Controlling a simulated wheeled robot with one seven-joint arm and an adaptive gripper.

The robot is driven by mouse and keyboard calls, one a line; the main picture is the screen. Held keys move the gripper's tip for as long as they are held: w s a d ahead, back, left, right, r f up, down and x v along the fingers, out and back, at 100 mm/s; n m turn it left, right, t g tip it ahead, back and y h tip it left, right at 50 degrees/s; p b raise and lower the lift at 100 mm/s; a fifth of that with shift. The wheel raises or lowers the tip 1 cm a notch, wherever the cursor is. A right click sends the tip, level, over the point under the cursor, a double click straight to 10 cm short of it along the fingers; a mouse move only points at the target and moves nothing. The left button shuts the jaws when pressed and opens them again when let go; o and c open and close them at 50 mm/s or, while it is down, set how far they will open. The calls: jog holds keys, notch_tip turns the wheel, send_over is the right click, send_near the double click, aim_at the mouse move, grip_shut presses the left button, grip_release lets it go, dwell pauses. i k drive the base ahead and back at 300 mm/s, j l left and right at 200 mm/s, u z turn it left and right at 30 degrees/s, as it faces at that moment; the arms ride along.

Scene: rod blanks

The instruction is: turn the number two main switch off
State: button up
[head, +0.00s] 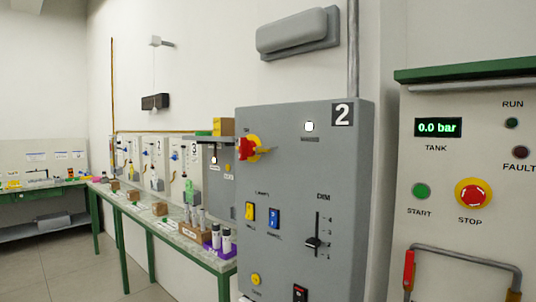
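A small tab sticks out to the right of the plate. I cannot tell the handle's exact position from this angle. A white lamp (309,126) on the upper front looks lit. My gripper is not in view.
Below the switch sit a yellow rocker (250,211), a blue rocker (274,218) and a DIM slider (313,243). At right is a tank panel with a red STOP button (473,194). A bench (197,251) with bottles and boxes runs along the left wall.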

aim_at(247, 149)
jog(key=i+u, duration=0.1)
jog(key=u, duration=0.3)
jog(key=i+j+u, duration=0.1)
jog(key=u, duration=0.3)
jog(key=i+u, duration=0.1)
jog(key=u, duration=0.3)
jog(key=i+u, duration=0.1)
jog(key=u, duration=0.3)
